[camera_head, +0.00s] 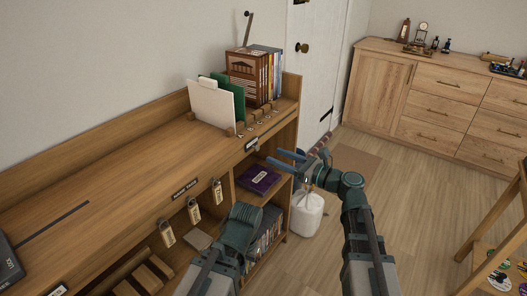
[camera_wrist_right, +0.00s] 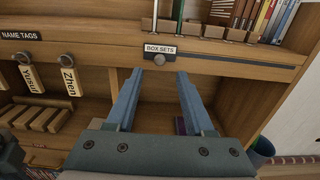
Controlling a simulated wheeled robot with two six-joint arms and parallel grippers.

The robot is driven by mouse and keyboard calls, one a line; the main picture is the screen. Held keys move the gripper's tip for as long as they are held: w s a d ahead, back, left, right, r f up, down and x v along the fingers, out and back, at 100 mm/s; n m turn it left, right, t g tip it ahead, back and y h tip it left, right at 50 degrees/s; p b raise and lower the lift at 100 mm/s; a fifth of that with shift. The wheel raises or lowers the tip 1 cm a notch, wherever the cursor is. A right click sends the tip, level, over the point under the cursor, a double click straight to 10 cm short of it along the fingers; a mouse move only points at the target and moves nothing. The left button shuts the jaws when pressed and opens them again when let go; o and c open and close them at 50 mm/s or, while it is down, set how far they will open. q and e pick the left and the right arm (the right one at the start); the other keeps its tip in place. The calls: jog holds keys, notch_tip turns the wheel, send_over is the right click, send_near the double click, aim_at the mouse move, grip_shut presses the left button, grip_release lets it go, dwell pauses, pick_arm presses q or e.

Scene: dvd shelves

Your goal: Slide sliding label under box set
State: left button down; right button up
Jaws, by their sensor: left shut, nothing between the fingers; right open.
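The sliding label, a dark plate reading BOX SETS (camera_wrist_right: 160,49), sits on the front edge of the shelf top, with a round knob (camera_wrist_right: 159,60) below it. It also shows in the head view (camera_head: 251,143). My right gripper (camera_head: 286,158) is open in front of that edge. In the right wrist view its blue fingers (camera_wrist_right: 157,74) point at the label, one on each side of the knob, apart from it. A purple box (camera_head: 259,179) lies on the shelf below. A brown case (camera_head: 247,73) stands on top among upright cases. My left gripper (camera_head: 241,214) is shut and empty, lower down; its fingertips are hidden.
A groove (camera_wrist_right: 235,62) runs right from the label along the edge. Name tags (camera_head: 193,209) hang left of it. Dividers (camera_head: 211,101) stand on the top. A white bin (camera_head: 307,214) is on the floor at the shelf's right end. A dresser (camera_head: 435,100) stands at the back.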

aim_at(258, 149)
jog(key=shift+x, duration=3.1)
grip_shut()
